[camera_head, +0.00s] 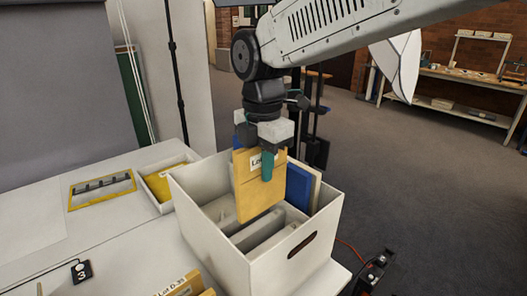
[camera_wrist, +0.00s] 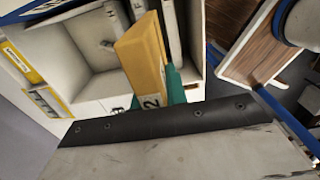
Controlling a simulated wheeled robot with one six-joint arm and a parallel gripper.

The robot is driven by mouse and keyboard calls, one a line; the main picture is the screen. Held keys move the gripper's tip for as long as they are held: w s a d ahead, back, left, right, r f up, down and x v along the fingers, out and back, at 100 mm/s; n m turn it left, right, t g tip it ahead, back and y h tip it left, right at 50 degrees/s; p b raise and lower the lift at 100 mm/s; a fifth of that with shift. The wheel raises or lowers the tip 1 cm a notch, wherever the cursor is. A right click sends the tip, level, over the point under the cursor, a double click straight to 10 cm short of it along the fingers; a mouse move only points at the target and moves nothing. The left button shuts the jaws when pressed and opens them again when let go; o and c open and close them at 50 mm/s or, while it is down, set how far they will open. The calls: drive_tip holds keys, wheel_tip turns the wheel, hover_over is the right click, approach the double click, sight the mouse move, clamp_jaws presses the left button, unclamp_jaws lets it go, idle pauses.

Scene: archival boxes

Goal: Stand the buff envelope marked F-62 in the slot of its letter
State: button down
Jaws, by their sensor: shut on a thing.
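My gripper (camera_head: 267,165) is shut on a buff envelope (camera_head: 259,200) and holds it upright by its top edge. The envelope's white label is partly covered by a teal finger in the head view. The envelope hangs over the open white box (camera_head: 200,215). I cannot tell how far its lower edge is below the rim. Grey dividers (camera_head: 262,232) stand inside the box.
A blue folder (camera_head: 298,190) stands at the box's right side. A yellow-lined tray (camera_head: 165,180) and a yellow-framed item (camera_head: 100,189) lie on the white table (camera_head: 35,225) to the left. More buff envelopes (camera_head: 185,286) are at the front, near a black "3" marker (camera_head: 81,271).

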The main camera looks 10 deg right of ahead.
sight(263, 210)
wheel_tip(263, 210, down, 15)
drive_tip(key=shift+f, duration=0.1)
idle(0.4)
drive_tip(key=shift+f, duration=0.2)
idle(0.3)
drive_tip(key=shift+s+d+f, duration=0.1)
drive_tip(key=shift+s+f, duration=0.05)
drive_tip(key=shift+f, duration=0.35)
drive_tip(key=shift+s+f, duration=0.15)
drive_tip(key=shift+f, duration=0.3)
drive_tip(key=c, duration=1.5)
unclamp_jaws()
drive_tip(key=shift+w+r, duration=0.2)
drive_tip(key=shift+r, duration=0.3)
drive_tip(key=shift+o, duration=0.8)
wheel_tip(263, 210, up, 6)
drive_tip(key=shift+r, duration=0.1)
wheel_tip(263, 210, up, 14)
drive_tip(key=shift+f, duration=0.25)
